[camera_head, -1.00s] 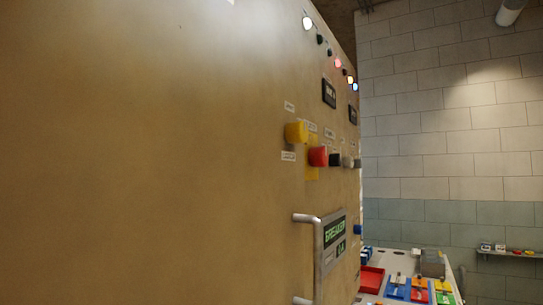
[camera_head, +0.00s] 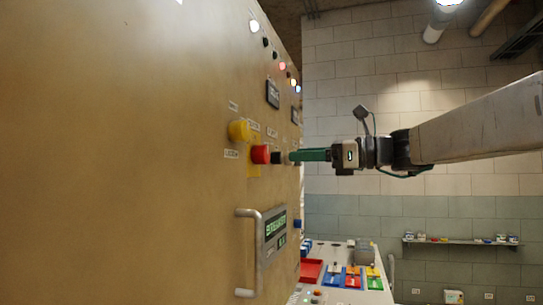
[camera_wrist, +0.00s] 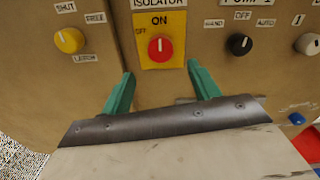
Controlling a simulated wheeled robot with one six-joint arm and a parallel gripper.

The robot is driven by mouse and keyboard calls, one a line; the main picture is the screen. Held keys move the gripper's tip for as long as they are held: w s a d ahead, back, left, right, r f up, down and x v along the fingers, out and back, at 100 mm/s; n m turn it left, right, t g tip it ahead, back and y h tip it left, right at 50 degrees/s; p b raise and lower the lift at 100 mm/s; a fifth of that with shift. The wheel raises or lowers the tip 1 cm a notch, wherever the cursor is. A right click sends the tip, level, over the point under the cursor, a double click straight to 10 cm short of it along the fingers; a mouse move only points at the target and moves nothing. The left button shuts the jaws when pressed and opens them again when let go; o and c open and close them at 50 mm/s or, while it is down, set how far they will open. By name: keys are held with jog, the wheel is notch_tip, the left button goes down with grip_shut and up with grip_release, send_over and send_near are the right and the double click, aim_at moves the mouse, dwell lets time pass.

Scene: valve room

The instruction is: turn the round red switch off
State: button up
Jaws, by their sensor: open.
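The round red switch (camera_wrist: 160,48) sits on a yellow plate (camera_wrist: 178,20) on the tan panel. ON is printed above it and OFF at its upper left; its pale mark points up toward ON. It also shows in the head view (camera_head: 261,154). My gripper (camera_wrist: 160,70) is open and empty, with its green fingertips on either side of and below the switch in the wrist view. In the head view my gripper (camera_head: 291,156) comes from the right toward the panel. I cannot tell whether the fingers touch anything.
A yellow knob (camera_wrist: 69,40) is left of the switch and a black knob (camera_wrist: 239,44) is right of it. A door handle (camera_head: 248,252) sticks out lower on the panel. A table (camera_head: 345,297) with coloured trays stands beyond it. A shelf (camera_head: 460,241) hangs on the wall.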

aim_at(267, 154)
jog(key=x, duration=0.8)
jog(key=shift+d+r, duration=0.1)
jog(key=shift+r, duration=0.15)
jog(key=c, duration=1)
